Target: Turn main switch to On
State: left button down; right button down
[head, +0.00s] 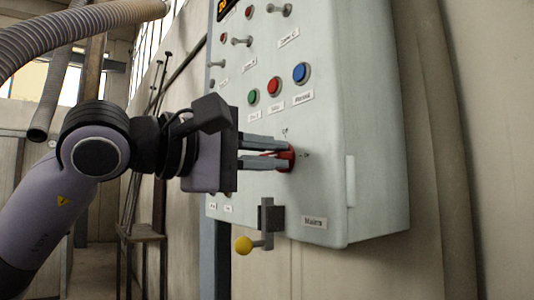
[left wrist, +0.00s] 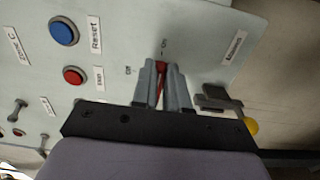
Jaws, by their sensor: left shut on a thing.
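In the left wrist view the red switch (left wrist: 161,67) shows between my fingers, roughly in line with the label that seems to read On; the label to the left seems to read Off. My left gripper (head: 285,154) reaches in from the left, fingers level, shut on the red handle. The fingers hide much of the handle, so its exact angle is hard to tell. My right gripper is not in view.
A lever with a yellow ball (head: 244,245) sticks out below the switch, left of the Mains label (head: 314,222). Green, red and blue buttons (head: 300,73) sit above. Pipes and a metal stand (head: 140,235) are at left.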

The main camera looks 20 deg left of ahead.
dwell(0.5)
pick_arm(q)
jog(key=c, duration=1.1)
grip_release()
jog(key=shift+c, duration=0.2)
jog(key=shift+s, duration=0.1)
jog(key=shift+s+a, duration=0.25)
jog(key=shift+s, duration=0.05)
jog(key=b+v, duration=0.1)
jog(key=v, duration=0.5)
jog(key=shift+b, duration=0.3)
jog(key=shift+s, duration=0.15)
